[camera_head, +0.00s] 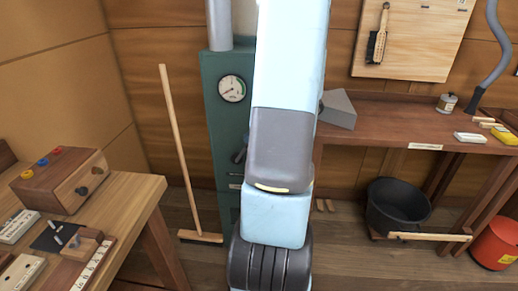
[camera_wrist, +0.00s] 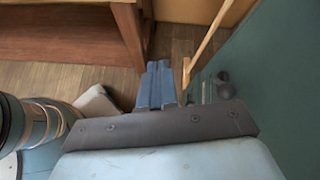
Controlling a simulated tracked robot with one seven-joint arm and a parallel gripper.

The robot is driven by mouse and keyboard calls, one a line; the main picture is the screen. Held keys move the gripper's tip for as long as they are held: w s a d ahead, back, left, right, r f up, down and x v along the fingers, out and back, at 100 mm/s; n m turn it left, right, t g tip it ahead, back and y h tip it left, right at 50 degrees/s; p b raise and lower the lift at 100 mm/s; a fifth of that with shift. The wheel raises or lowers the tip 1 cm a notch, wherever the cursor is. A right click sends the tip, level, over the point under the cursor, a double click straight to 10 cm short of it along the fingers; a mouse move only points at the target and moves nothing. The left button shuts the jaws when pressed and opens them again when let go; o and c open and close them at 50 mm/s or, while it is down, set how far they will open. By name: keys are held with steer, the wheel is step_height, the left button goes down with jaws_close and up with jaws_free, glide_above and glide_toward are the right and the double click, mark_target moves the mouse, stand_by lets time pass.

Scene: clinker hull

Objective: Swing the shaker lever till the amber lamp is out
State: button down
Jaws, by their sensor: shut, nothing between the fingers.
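A tall green cabinet (camera_head: 222,120) with a round dial gauge (camera_head: 231,88) stands against the back wall, partly behind my arm. A small dark handle (camera_head: 239,156) shows on its front below the gauge; I cannot tell if it is the shaker lever. In the wrist view the green cabinet face (camera_wrist: 285,80) fills the right side, with a dark knob-like part (camera_wrist: 223,86) on it. My gripper (camera_wrist: 159,64) is shut and empty, left of that part and apart from it. I see no amber lamp; my arm hides part of the cabinet.
A broom (camera_head: 178,140) leans left of the cabinet. A left bench (camera_head: 140,205) carries a wooden box with coloured buttons (camera_head: 62,180). A right bench (camera_head: 385,120) stands beyond my arm, with a black tub (camera_head: 397,207) and red bucket (camera_head: 495,245) on the floor.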

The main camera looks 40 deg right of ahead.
steer(key=s+d+f+m+t+h, duration=0.2)
steer(key=s+d+f+m, duration=0.1)
steer(key=d+f+m, duration=0.3)
steer(key=s+d+f+m+t+h, duration=0.1)
steer(key=s+d+f+m+t, duration=0.15)
steer(key=d, duration=0.45)
steer(key=w+a+f, duration=0.1)
steer(key=w+f, duration=0.1)
steer(key=w, duration=0.4)
steer(key=w+a+f+m, duration=0.1)
steer(key=w+a+f, duration=0.1)
steer(key=w, duration=0.3)
steer(key=shift+w, duration=0.4)
